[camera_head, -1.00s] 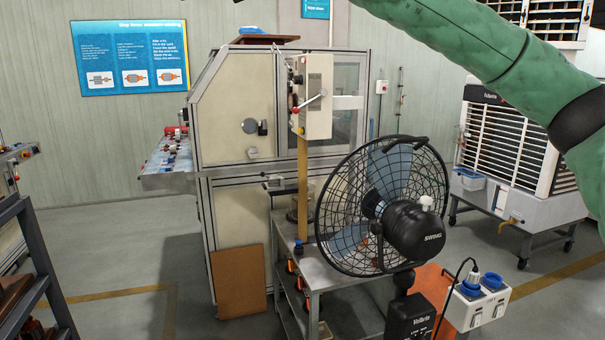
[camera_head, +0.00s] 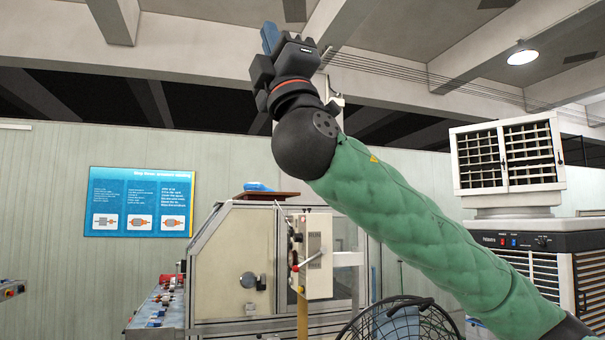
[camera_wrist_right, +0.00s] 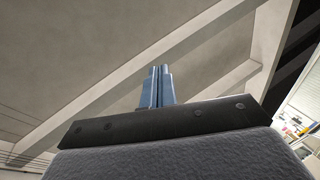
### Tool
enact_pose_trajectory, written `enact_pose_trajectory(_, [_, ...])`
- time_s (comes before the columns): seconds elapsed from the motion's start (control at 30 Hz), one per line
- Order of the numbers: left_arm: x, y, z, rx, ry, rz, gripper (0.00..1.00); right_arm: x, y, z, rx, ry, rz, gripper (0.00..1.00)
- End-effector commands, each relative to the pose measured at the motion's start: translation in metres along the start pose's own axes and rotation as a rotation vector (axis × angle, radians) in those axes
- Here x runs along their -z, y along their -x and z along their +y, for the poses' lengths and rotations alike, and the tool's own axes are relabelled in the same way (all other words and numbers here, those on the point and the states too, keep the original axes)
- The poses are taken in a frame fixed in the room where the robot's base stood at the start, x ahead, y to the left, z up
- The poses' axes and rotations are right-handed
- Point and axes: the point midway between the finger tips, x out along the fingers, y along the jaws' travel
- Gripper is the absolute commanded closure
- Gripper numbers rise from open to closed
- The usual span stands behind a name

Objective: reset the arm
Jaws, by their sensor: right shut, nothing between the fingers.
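My right arm (camera_head: 410,220) in its green sleeve reaches up and to the left across the head view. My right gripper (camera_head: 269,38) is raised high, in front of the ceiling beams. In the right wrist view its two blue fingers (camera_wrist_right: 157,87) are together, with nothing between them. They point up toward the ceiling, clear of any object. My left gripper is not in view.
The winding machine (camera_head: 235,265) stands below with a control box (camera_head: 318,255) on its front. An air cooler (camera_head: 515,250) stands at the right. A blue poster (camera_head: 138,202) hangs on the wall. The space around the gripper looks free.

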Motion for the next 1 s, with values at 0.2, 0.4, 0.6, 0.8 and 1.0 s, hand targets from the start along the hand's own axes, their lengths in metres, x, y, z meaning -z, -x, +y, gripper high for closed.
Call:
enact_pose_trajectory(0.2, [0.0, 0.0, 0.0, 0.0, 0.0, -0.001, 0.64, -0.058, 0.056, -0.051, 0.16, -0.215, -0.282, 1.0])
enact_pose_trajectory(0.4, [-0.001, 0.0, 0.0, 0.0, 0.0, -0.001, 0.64, -0.097, 0.117, -0.1, 0.307, -0.359, -0.493, 1.0])
enact_pose_trajectory(0.6, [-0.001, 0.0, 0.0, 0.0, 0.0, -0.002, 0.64, -0.123, 0.186, -0.146, 0.448, -0.47, -0.674, 1.0])
enact_pose_trajectory(0.8, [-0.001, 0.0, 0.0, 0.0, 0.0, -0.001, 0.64, -0.14, 0.258, -0.186, 0.583, -0.56, -0.831, 1.0])
enact_pose_trajectory(1.0, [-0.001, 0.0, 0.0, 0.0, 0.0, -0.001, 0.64, -0.149, 0.332, -0.22, 0.709, -0.636, -0.965, 1.0])
